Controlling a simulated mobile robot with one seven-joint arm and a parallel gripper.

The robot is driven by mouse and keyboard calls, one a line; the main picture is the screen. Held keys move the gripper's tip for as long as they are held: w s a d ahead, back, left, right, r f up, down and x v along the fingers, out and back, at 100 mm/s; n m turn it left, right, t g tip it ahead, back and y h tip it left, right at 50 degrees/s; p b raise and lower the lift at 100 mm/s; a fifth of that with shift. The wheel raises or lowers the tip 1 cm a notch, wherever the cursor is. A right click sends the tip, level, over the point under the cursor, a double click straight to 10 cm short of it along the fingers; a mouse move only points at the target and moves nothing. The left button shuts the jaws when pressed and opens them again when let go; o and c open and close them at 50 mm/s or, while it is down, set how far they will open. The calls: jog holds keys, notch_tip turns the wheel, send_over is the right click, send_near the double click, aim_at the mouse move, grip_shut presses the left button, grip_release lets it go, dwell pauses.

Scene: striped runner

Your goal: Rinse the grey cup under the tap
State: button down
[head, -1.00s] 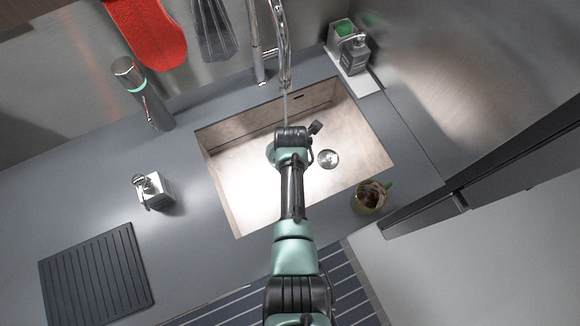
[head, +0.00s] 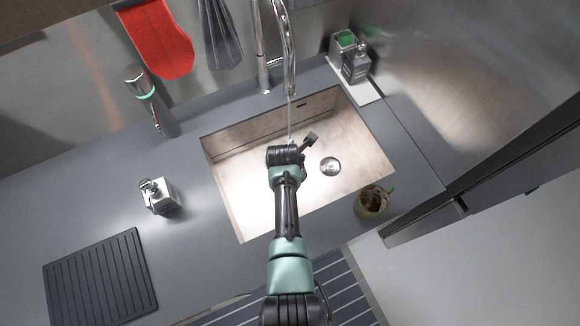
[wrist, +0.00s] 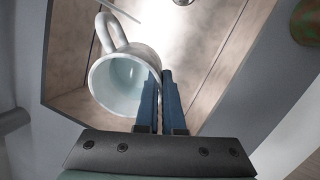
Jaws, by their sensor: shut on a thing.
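The grey cup (wrist: 118,85) shows in the wrist view as a pale cup with a loop handle, its open mouth and empty-looking inside facing the camera. My gripper (wrist: 160,78) is shut on its wall, one blue finger at the inside and one at the outside. In the head view my wrist is over the sink (head: 222,200) and hides most or all of the cup. The tap (head: 288,55) is above the sink's back edge. A thin stream of water (head: 290,115) falls from it towards my wrist; where it lands is hidden.
A brown and green mug (head: 371,203) stands right of the sink. A soap dispenser (head: 160,196) and ribbed mat (head: 100,278) are on the left counter, a bottle (head: 152,105) behind. A tray (head: 366,92) holds a grey bottle (head: 356,66). The drain (head: 330,166) is clear.

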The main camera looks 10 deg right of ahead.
jog(key=shift+s+t+h, duration=0.1)
jog(key=shift+t+h, duration=0.3)
jog(key=shift+t, duration=0.2)
jog(key=shift+f+t+b, duration=0.15)
jog(key=shift+t+b, duration=0.2)
jog(key=shift+t, duration=0.15)
jog(key=shift+t+h+b, duration=0.3)
jog(key=shift+t+b, duration=0.1)
jog(key=shift+b, duration=0.05)
jog(key=shift+a+f+t+h+b, duration=0.15)
jog(key=shift+t+h+b, duration=1)
jog(key=shift+b, duration=1.9)
jog(key=shift+s+f+t+h+b, duration=0.2)
jog(key=shift+t+b, duration=0.75)
jog(key=shift+b, duration=1.55)
jog(key=shift+f+t+h+b, duration=0.25)
jog(key=shift+t+b, duration=0.65)
jog(key=shift+b, duration=1.55)
jog(key=shift+s+a+f+t+h+b, duration=0.15)
jog(key=shift+f+t+h+b, duration=0.5)
jog(key=shift+b, duration=3.25)
jog(key=shift+s+r+t+b, duration=0.15)
jog(key=shift+t+b, duration=0.8)
jog(key=shift+b, duration=1.5)
jog(key=shift+r+b, duration=0.15)
jog(key=shift+b, duration=0.4)
